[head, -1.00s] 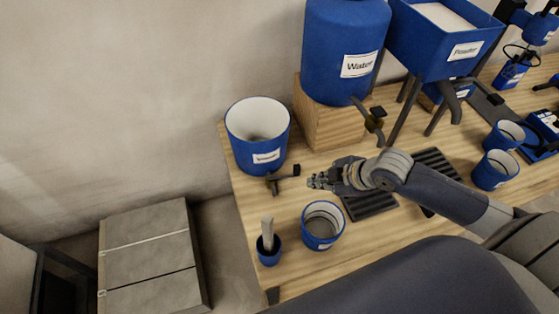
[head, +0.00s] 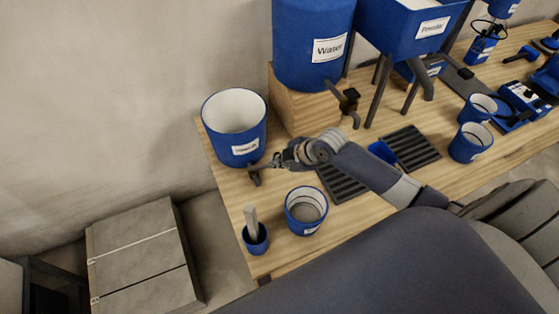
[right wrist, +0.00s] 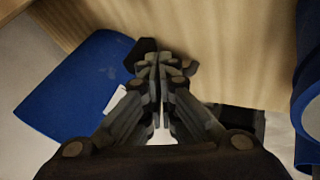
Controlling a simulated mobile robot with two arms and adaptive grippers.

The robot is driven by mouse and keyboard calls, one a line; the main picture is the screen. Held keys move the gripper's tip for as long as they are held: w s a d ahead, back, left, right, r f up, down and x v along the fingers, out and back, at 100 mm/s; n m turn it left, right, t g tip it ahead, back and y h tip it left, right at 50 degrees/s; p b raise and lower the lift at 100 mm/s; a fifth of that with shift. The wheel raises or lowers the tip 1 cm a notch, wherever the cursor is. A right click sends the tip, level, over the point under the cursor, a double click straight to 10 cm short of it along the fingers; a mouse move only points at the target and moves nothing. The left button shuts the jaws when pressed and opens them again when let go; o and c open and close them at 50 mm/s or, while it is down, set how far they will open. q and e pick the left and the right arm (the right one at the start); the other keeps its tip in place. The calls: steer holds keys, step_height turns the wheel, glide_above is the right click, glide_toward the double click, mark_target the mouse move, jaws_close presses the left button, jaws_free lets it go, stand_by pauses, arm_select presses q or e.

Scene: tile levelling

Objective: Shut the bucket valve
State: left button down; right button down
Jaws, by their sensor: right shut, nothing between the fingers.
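The blue bucket (head: 234,128), white inside with a white label, stands at the left end of the table. Its dark valve (head: 254,174) sticks out low at its front. My right gripper (head: 274,163) is shut and empty, with its fingertips right beside the valve, partly covering its handle. In the right wrist view, the bucket (right wrist: 75,85) is at the left, and a dark valve part (right wrist: 143,47) shows just past the closed fingertips (right wrist: 155,62). I cannot tell whether the fingers touch it. My left gripper is out of view.
A blue cup (head: 291,211) and a small pot (head: 257,241) with a grey tool stand in front of the valve. The water tank (head: 312,40) on its wooden block (head: 293,105) is behind right. Dark grates (head: 342,184) lie to the right.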

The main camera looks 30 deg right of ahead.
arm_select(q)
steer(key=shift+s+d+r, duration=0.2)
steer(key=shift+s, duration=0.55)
arm_select(e)
steer(key=shift+w+d+r, duration=0.1)
steer(key=shift+w+d, duration=0.15)
steer(key=shift+w, duration=0.35)
steer(key=shift+w+d+r, duration=0.1)
steer(key=shift+w+d, duration=0.1)
steer(key=shift+w, duration=0.35)
arm_select(q)
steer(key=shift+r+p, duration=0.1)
steer(key=shift+p, duration=0.2)
